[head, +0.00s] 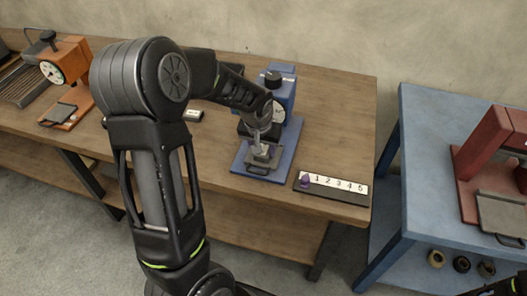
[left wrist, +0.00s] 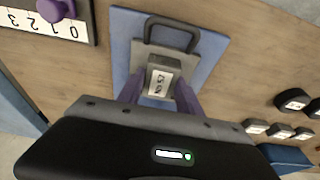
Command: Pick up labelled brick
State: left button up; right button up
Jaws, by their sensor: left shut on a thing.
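The labelled brick (left wrist: 160,80) is a small grey block with a white label, too small to read surely. It is between the purple fingers of my left gripper (left wrist: 160,98), which is shut on it. The brick is at the grey plate with a loop handle (left wrist: 180,35), on the blue device (head: 278,100); I cannot tell whether it touches the plate. In the head view my left gripper (head: 263,146) points down over that plate, and the brick is mostly hidden.
A black strip with numbers (head: 340,190) and a purple peg (head: 305,181) lies right of the blue device. An orange device (head: 68,65) stands at the left. A red device (head: 490,150) stands on a blue table (head: 425,130). Several small labelled blocks (left wrist: 280,131) lie nearby.

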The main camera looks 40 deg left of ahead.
pick_arm(q)
grip_shut()
jog(key=shift+r, duration=0.15)
notch_tip(320, 180, up, 28)
jog(key=b, duration=0.1)
dwell(0.4)
dwell(0.5)
